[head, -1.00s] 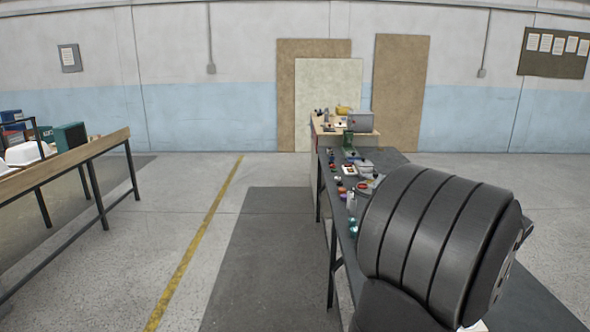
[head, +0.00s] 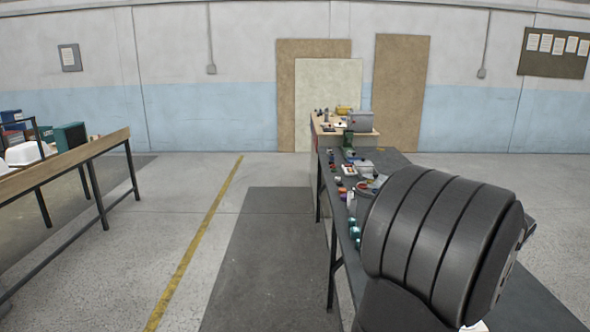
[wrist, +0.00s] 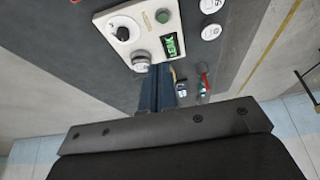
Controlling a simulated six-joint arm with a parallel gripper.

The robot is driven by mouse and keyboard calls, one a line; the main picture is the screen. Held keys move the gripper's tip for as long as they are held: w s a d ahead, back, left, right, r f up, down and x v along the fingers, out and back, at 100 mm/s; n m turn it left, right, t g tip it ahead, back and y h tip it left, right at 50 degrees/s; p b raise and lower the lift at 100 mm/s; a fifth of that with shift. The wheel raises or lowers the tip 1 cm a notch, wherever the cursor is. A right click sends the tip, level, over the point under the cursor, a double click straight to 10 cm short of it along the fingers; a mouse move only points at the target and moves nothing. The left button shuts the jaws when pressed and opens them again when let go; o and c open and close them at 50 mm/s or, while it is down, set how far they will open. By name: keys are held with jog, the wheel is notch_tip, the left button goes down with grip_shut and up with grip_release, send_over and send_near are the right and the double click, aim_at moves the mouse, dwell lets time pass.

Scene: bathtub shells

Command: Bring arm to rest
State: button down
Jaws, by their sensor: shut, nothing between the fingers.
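In the wrist view my gripper (wrist: 157,90) shows as two narrow dark-blue fingers side by side. They are shut with nothing between them. I cannot tell the gap between the fingertips and the panel. In the head view my dark ribbed arm link fills the lower right, over the near part of the workbench. The gripper is not visible there.
A wooden-topped table (head: 95,147) stands at the left with white shells (head: 25,153). Open floor with a yellow line (head: 200,240) lies between.

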jog(key=w+d+f+m, duration=0.2)
jog(key=w+d+f, duration=0.4)
jog(key=f, duration=0.4)
jog(key=shift+d+f+h, duration=0.35)
jog(key=shift+h, duration=0.05)
jog(key=c, duration=0.9)
grip_release()
jog(key=shift+c, duration=0.2)
jog(key=o, duration=0.3)
jog(key=shift+a+f+m, duration=0.2)
jog(key=shift+f+m, duration=0.1)
jog(key=shift+f, duration=0.1)
jog(key=o, duration=0.6)
jog(key=a+f+h, duration=0.1)
jog(key=f+m, duration=0.1)
jog(key=a+f+h, duration=0.1)
jog(key=f, duration=0.1)
jog(key=shift+s+a+h, duration=0.15)
jog(key=shift+a+h, duration=0.15)
jog(key=shift+a, duration=0.05)
jog(key=shift+o, duration=0.2)
jog(key=s+a+m+t+h, duration=0.1)
jog(key=s+a+t+h, duration=0.2)
jog(key=a, duration=0.5)
jog(key=s+a+m+t, duration=0.15)
jog(key=a+t, duration=0.25)
jog(key=a, duration=0.5)
jog(key=x, duration=0.9)
jog(key=shift+d, duration=0.5)
